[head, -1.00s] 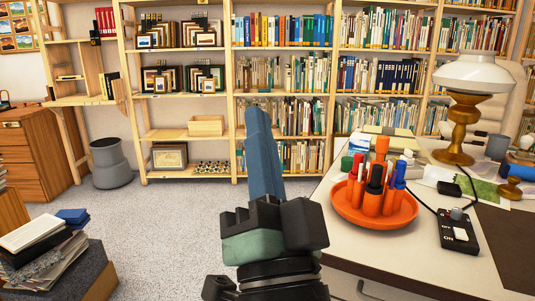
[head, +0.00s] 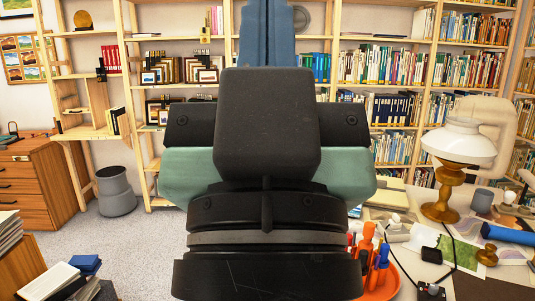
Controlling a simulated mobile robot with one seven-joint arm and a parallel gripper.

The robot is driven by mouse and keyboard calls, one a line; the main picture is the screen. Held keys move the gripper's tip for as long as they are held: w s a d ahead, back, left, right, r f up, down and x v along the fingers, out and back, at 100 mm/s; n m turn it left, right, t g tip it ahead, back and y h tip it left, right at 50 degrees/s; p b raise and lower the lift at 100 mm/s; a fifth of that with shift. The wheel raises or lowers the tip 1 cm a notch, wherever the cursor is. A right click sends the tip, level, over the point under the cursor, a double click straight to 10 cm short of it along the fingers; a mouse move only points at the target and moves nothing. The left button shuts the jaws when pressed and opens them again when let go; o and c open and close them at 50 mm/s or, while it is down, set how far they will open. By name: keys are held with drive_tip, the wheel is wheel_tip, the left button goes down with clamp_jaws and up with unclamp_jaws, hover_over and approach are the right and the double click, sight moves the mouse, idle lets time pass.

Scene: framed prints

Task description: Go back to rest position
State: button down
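My gripper (head: 267,38) is raised in the middle of the head view, close to the camera. Its blue fingers point up and their tips are cut off by the top edge. The fingers lie side by side with no gap showing, so it looks shut, and I see nothing held. The black and green wrist body (head: 267,175) fills the centre and hides part of the shelves and desk.
Bookshelves (head: 400,88) line the back wall. A grey bin (head: 115,190) and books (head: 62,278) are at the left. Some floor is clear there.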

wheel_tip(320, 180, up, 18)
drive_tip(key=p, duration=1.5)
drive_tip(key=shift+p, duration=0.3)
